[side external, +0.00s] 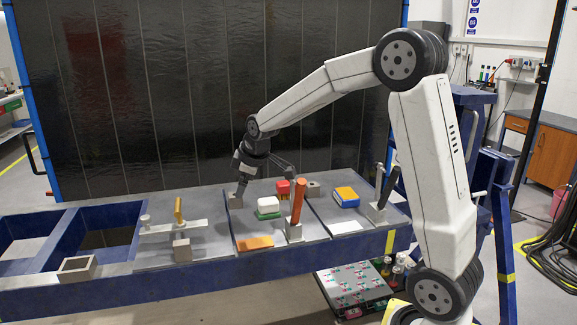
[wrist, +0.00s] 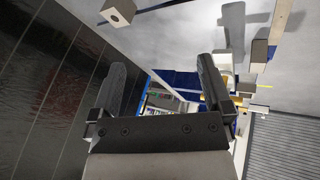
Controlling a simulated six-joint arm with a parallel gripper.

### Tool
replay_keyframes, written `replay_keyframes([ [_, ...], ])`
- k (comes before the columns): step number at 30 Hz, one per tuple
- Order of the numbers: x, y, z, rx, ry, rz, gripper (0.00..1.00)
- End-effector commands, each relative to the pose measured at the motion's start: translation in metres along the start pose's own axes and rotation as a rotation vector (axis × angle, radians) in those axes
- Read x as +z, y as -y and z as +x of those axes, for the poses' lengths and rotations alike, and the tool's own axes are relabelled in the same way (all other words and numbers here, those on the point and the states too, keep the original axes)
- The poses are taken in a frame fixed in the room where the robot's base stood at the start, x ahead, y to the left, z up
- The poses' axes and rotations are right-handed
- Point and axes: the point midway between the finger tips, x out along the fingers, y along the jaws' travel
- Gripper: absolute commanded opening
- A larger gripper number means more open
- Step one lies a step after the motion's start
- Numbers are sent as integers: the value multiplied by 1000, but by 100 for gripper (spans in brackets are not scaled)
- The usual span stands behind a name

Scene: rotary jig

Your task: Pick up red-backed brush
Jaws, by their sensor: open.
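A small red block-shaped thing (side external: 283,187), which looks like the red-backed brush, sits on the grey table top near its back, in the side external view. Its lower part is partly hidden, and I cannot make it out in the wrist view. My gripper (side external: 266,184) is above the table at the back, just left of and close to the red thing. I cannot tell whether they touch. In the wrist view my gripper (wrist: 163,72) has its two dark fingers spread wide with nothing between them.
A white-and-green block (side external: 268,207) stands in front of the red thing. A blue-and-yellow block (side external: 346,196) lies right, an orange block (side external: 255,243) at the front. A dark panelled wall (side external: 200,100) rises behind.

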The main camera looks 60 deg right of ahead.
Motion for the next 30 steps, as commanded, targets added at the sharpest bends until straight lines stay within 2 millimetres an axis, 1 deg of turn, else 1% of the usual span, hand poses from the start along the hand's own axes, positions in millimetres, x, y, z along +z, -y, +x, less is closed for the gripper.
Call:
replay_keyframes([
  [2,4,-9,-2,-11,23,-52,100],
  [4,8,-20,0,-28,51,-95,100],
  [10,19,-55,16,-82,121,-149,100],
  [14,31,-82,27,-129,169,-185,100],
  [20,56,-120,44,-218,233,-240,100],
  [24,78,-143,54,-285,266,-275,100],
  [30,104,-165,63,-363,291,-313,100],
])
